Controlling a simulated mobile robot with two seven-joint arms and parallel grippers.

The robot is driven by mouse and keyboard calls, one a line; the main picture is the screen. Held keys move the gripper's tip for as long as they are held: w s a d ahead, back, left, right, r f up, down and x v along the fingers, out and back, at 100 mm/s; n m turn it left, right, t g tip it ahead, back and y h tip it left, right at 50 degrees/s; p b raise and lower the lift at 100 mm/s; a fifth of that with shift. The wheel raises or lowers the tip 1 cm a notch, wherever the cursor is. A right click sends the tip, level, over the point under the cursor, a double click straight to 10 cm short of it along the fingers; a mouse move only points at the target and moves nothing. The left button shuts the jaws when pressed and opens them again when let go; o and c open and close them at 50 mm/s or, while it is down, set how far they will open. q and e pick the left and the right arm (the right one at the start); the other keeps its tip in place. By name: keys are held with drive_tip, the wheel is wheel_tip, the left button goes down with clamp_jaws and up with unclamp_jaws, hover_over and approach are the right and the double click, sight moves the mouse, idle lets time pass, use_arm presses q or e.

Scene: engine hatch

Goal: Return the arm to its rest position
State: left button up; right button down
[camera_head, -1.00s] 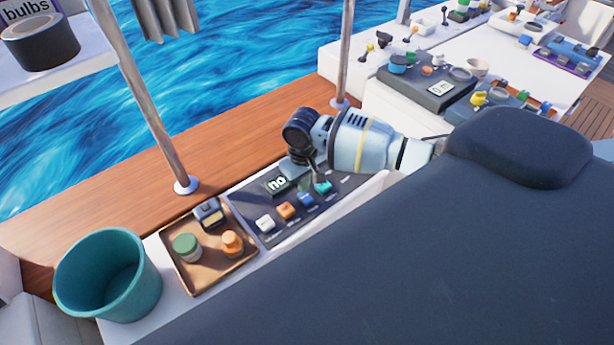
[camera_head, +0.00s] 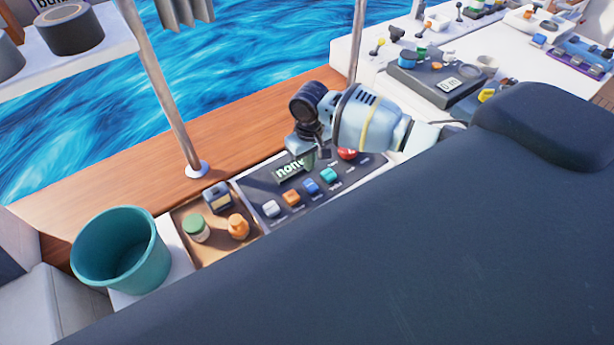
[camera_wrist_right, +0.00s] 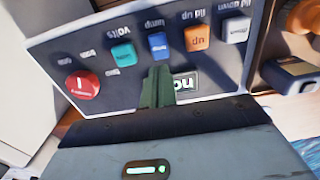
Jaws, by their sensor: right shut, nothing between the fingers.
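My right arm reaches in from the right in the head view, with its gripper (camera_head: 322,152) over the far edge of a dark control panel (camera_head: 251,190). In the right wrist view the gripper's fingers (camera_wrist_right: 158,85) are together and empty, in front of the panel's small display. The panel carries a row of white, orange, blue and teal buttons and a red round button (camera_wrist_right: 82,85). In the wrist view the fingertips appear near the blue button (camera_wrist_right: 159,46); I cannot tell how far above the panel they are. My left gripper is not in view.
A brown tray (camera_head: 206,256) with a green-lidded jar, an orange bottle and a small dark box sits left of the panel. A teal bucket (camera_head: 120,250) stands farther left. A metal post (camera_head: 165,90) rises behind. A large dark surface (camera_head: 370,260) fills the lower right.

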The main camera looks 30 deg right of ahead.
drive_tip(key=s+a+f, duration=0.1)
drive_tip(key=s+a, duration=0.1)
drive_tip(key=s+a+f+n, duration=0.1)
drive_tip(key=s+a+f, duration=0.1)
drive_tip(key=s+a, duration=0.1)
drive_tip(key=s+a+f+n+y, duration=0.1)
drive_tip(key=s+a+f, duration=0.1)
drive_tip(key=a, duration=0.1)
drive_tip(key=shift+s+f, duration=0.1)
drive_tip(key=shift+s, duration=0.05)
drive_tip(key=s+a+f+n+t+y, duration=0.1)
drive_tip(key=s+a+f, duration=0.1)
drive_tip(key=s+a, duration=0.6)
drive_tip(key=s+d+r+m+h, duration=0.1)
drive_tip(key=s+d+r, duration=0.15)
drive_tip(key=s, duration=0.35)
drive_tip(key=s+d+r+t, duration=0.1)
drive_tip(key=s+d, duration=0.3)
drive_tip(key=s, duration=0.2)
drive_tip(key=s+d+r+m+h, duration=0.1)
drive_tip(key=s+d, duration=0.2)
drive_tip(key=s, duration=0.4)
drive_tip(key=w+a+f+t+y, duration=0.1)
drive_tip(key=w+a+f+t, duration=0.1)
drive_tip(key=w+f+t, duration=0.5)
drive_tip(key=shift+a+f+t+y, duration=0.3)
drive_tip(key=shift+f+y, duration=0.1)
drive_tip(key=shift+f, duration=1.15)
drive_tip(key=shift+d, duration=0.1)
